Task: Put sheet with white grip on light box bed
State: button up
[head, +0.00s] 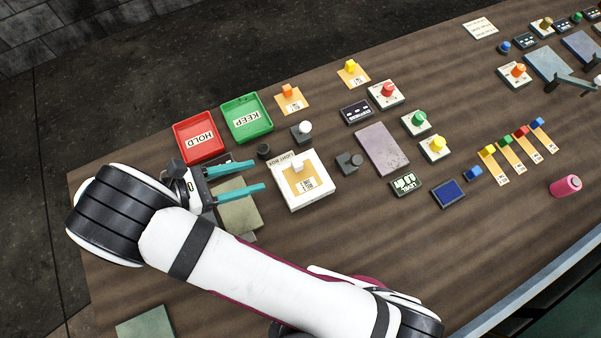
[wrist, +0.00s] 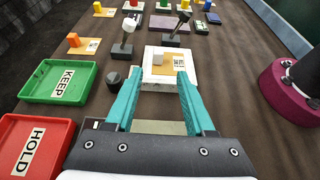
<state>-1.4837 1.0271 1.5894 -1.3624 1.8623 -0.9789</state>
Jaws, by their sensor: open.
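The light box (head: 319,199) is a white square unit with a "LIGHT BOX" label, left of the table's middle. The orange sheet (head: 290,187) with a printed label lies on its bed, and its white grip (head: 297,166) stands up from it. In the wrist view the white grip (wrist: 158,59) is just beyond my fingertips. My gripper (head: 258,178) is open and empty, its teal fingers pointing at the light box from the left. The fingers appear apart from the grip. In the wrist view my gripper (wrist: 160,73) partly hides the near side of the box.
A red HOLD tray (head: 183,152) and a green KEEP tray (head: 228,136) stand behind my gripper. A white-topped knob (head: 304,128) and a dark knob (head: 346,166) flank the light box. Sheets with orange (head: 287,104) and yellow (head: 354,82) grips lie farther back. The front table is mostly clear.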

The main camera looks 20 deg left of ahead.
jog(key=w+d+r+m+g+y, duration=0.1)
jog(key=d+r+m+g+y, duration=0.1)
jog(key=d+r+m+g, duration=0.6)
jog(key=w+d+r+m+g+y, duration=0.1)
jog(key=d+r+m+g+y, duration=0.2)
jog(key=d+m, duration=0.8)
jog(key=s+d+r+m+t+y, duration=0.1)
jog(key=s+d+r+m+y, duration=0.2)
jog(key=m, duration=1)
jog(key=s+d+y, duration=0.3)
jog(key=s, duration=0.1)
jog(key=shift+s+d+r, duration=0.15)
jog(key=shift+s, duration=0.05)
jog(key=shift+c, duration=0.3)
